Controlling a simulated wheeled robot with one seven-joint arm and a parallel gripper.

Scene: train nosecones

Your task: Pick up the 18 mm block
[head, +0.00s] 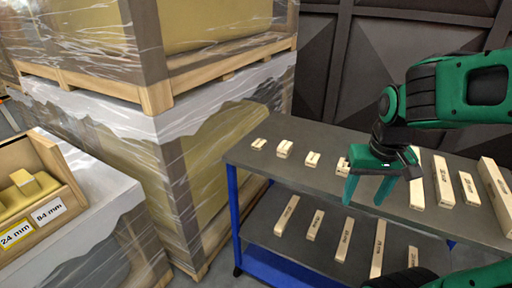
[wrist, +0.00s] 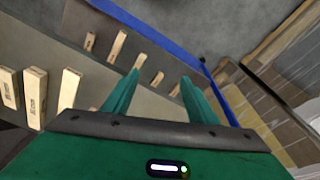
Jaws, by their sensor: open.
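Several pale wooden blocks stand in a row on the grey top shelf (head: 290,128) of a blue-framed cart, in the head view. They run from small ones such as a left block (head: 258,144) and its neighbour (head: 284,149) to long ones at the right (head: 443,182). Their markings are too small to read, so I cannot tell which is the 18 mm block. My green gripper (head: 365,202) is open and empty, pointing down near the front edge of the top shelf. It partly hides a small block (head: 343,167). In the wrist view, my gripper (wrist: 159,76) has its fingers apart.
More blocks (head: 345,240) lie on the cart's lower shelf. A wooden bin (head: 55,168) labelled 24 mm and 84 mm stands at the left with pale blocks inside. Wrapped pallets (head: 215,150) stand left of the cart. A dark panelled wall (head: 385,50) is behind.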

